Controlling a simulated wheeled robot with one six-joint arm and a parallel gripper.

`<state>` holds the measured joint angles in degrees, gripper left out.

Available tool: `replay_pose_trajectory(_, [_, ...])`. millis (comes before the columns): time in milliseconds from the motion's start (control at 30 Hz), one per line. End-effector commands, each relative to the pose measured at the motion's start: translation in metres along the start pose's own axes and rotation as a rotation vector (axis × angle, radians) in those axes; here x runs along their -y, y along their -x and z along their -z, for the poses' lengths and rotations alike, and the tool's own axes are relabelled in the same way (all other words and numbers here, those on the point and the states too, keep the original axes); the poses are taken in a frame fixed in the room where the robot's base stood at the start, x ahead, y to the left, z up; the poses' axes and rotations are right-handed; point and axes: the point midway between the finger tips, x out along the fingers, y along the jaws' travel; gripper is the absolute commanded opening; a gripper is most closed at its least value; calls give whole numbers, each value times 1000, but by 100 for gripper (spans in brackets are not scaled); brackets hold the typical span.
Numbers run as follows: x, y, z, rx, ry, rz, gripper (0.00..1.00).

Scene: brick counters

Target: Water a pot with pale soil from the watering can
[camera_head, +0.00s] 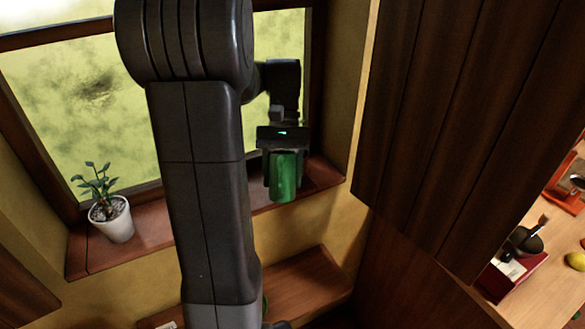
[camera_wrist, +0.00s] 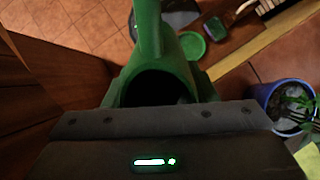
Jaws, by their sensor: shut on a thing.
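My gripper (camera_head: 283,170) is shut on the green watering can (camera_head: 285,190), held in front of the right part of the window sill. A white pot (camera_head: 117,226) with a leafy plant stands on the left of the sill, apart from the can. Its soil looks pale grey. A blue pot (camera_wrist: 259,93) with a plant is at the right edge of the wrist view; its soil looks greyish and is partly covered by leaves.
The brick-red sill (camera_head: 145,233) runs under the window, with a wooden bench (camera_head: 310,285) below. Dark wood panels (camera_head: 440,110) stand at the right. A table (camera_head: 530,285) beyond them carries several objects.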

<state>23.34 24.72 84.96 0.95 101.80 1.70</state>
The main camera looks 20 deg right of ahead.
Motion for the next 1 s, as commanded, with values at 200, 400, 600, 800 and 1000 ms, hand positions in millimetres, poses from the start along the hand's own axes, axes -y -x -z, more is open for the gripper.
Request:
replay_pose_trajectory(200, [0, -11, 5, -55, 0, -1, 11])
replay_pose_trajectory(400, [0, -20, 10, -123, 0, -1, 11])
replay_pose_trajectory(600, [0, -23, 13, -153, 0, -1, 11])
replay_pose_trajectory(800, [0, -35, 21, -228, 0, -1, 11])
replay_pose_trajectory(1000, [0, -37, 23, -263, 0, -1, 11])
